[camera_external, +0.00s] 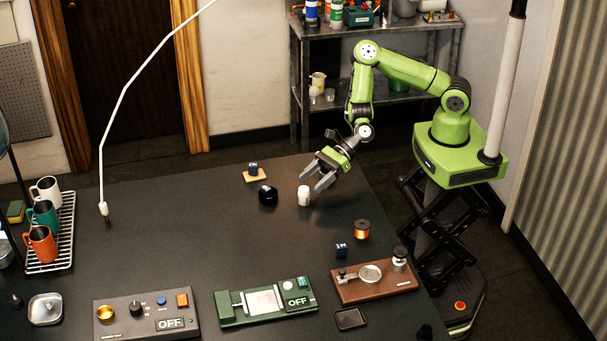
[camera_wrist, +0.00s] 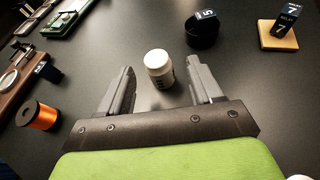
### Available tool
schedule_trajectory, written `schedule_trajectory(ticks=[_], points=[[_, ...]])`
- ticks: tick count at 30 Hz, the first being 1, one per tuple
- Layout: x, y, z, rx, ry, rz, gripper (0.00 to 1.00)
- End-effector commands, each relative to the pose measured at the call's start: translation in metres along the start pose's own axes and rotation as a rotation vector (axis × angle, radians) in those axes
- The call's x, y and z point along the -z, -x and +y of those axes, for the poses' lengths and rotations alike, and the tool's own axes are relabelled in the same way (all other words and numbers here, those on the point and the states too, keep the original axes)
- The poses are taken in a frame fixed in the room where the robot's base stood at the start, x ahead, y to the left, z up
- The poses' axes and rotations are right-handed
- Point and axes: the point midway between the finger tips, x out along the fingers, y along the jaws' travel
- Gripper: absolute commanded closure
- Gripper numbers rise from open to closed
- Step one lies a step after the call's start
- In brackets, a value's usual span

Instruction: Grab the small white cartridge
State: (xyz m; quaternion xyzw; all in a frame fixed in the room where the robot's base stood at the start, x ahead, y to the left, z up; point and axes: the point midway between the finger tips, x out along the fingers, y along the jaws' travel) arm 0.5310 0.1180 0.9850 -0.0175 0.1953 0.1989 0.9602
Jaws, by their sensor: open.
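The small white cartridge (camera_external: 304,195) stands upright on the dark table, near the table's right side in the external view. In the wrist view the white cartridge (camera_wrist: 158,68) lies ahead of and between the two fingers, with dark marking on its side. My gripper (camera_external: 319,179) is open and empty, just right of and above the cartridge. In the wrist view my gripper (camera_wrist: 162,75) shows its two grey fingers spread wide.
A black round part (camera_external: 268,194) stands close left of the cartridge. A dark block on a wooden pad (camera_external: 255,175) is behind it. An orange spool (camera_external: 362,229) and a dark cube (camera_external: 341,250) are nearer the front right. The table's middle is clear.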

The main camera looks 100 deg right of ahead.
Motion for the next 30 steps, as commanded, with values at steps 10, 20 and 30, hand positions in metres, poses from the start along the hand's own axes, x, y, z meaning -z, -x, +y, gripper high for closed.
schedule_trajectory(ticks=[10,20,30], points=[[0.000,-0.055,0.004,0.000,0.002,0.000,0.35],[0.000,-0.067,0.003,0.000,0.002,0.002,0.35],[0.000,-0.067,0.003,0.000,0.003,0.002,0.88]])
